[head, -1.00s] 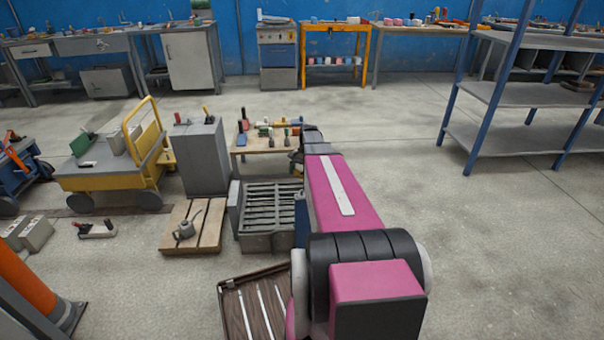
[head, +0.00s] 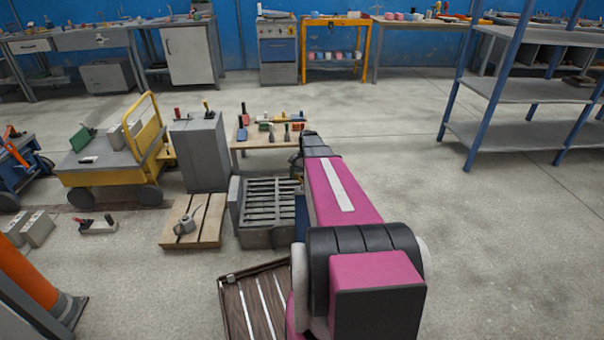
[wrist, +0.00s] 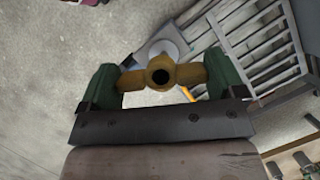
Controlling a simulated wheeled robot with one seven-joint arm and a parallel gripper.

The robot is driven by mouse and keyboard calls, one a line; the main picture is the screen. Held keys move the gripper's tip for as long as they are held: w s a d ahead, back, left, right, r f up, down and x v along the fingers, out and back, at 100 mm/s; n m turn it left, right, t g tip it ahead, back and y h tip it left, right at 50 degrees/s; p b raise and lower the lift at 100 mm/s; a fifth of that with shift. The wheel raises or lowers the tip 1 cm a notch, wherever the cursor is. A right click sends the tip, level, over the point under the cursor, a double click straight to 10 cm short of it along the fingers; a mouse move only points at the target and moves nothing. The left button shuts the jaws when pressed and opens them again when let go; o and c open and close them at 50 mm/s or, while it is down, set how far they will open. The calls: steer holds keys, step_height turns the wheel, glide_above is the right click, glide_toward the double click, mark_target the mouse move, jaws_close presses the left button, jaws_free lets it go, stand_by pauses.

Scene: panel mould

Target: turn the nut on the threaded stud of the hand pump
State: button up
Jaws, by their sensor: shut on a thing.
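In the wrist view my gripper (wrist: 159,75) has its two green fingers closed on a brass-brown nut (wrist: 187,74). The nut has a round hub with a dark hole and a wing on each side. One finger touches each wing. A pale grey rounded part (wrist: 168,45) shows just beyond the nut. I cannot tell whether it belongs to the hand pump, and I cannot make out the threaded stud. In the head view my arm hides the gripper and the nut.
In the head view a grey slatted metal unit (head: 268,205) stands just left of my arm. A wooden pallet (head: 207,222) with a small grey object lies left of it. A brown tray (head: 229,307) is near my base. Open floor lies to the right.

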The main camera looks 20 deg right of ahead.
mark_target(303, 179)
steer(key=shift+f, duration=0.45)
steer(key=shift+f, duration=1.8)
stand_by(1.2)
steer(key=o, duration=0.6)
steer(key=shift+o, duration=0.2)
steer(key=v, duration=1)
steer(key=shift+r, duration=0.3)
steer(key=shift+w+d, duration=0.1)
steer(key=shift+d, duration=0.05)
steer(key=s+a+n+t+h, duration=0.3)
steer(key=s+a+n, duration=0.6)
steer(key=s+a, duration=1.2)
steer(key=shift+s+a+r, duration=0.2)
steer(key=shift+a+r, duration=0.15)
steer(key=shift+a, duration=0.15)
